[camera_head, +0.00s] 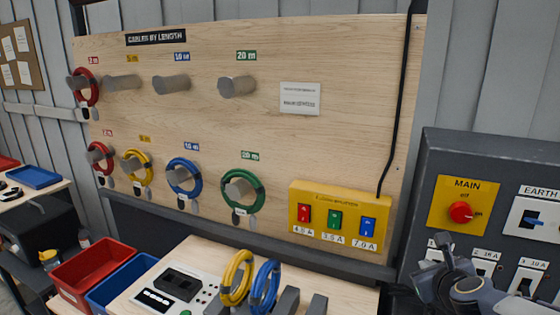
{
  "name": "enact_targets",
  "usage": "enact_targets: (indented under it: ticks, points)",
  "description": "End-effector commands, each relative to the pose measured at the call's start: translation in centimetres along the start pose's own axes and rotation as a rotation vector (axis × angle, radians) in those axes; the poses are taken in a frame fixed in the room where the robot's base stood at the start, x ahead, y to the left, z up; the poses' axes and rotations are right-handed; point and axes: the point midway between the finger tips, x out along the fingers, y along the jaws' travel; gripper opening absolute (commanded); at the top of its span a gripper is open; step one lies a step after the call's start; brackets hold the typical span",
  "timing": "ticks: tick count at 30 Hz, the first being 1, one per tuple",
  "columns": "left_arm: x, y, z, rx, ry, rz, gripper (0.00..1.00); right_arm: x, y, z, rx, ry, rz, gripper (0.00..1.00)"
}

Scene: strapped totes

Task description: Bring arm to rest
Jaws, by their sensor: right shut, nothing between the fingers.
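My right gripper (440,262) is at the lower right, in front of the dark grey switch cabinet (485,150). It is shut and holds nothing. It covers part of the cabinet's lower switches; I cannot tell whether it touches them. My right arm runs off the bottom right of the picture. My left gripper and left arm are not in view.
A wooden board (340,60) carries pegs with red, yellow, blue and green cable coils. A yellow switch box (338,215) is low on it. Below, a bench (200,250) holds a tester and two coils on a stand. Red (90,270) and blue bins stand left.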

Motion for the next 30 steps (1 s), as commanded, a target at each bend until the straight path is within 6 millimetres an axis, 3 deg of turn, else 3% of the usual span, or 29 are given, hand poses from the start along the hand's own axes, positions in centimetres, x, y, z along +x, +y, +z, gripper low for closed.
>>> enact_targets:
  ticks: [3, 6, 10, 15, 21, 30]
  points:
    - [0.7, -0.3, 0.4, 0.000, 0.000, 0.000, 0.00, -4.8, 5.8, 0.5, -0.565, -0.097, 0.194, 0.00]
    - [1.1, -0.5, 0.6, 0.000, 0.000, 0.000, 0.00, -9.1, 10.1, -1.4, -1.062, -0.200, 0.347, 0.00]
    - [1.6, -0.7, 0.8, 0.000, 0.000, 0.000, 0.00, -14.5, 14.1, -5.9, -1.649, -0.369, 0.519, 0.00]
    - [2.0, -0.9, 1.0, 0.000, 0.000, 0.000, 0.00, -19.1, 16.4, -11.7, -2.173, -0.585, 0.678, 0.00]
    - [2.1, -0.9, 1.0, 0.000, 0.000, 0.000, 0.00, -21.0, 17.0, -14.5, -2.397, -0.707, 0.755, 0.00]
    - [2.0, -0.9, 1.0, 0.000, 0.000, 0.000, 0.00, -21.0, 17.0, -14.6, -2.405, -0.712, 0.759, 0.00]
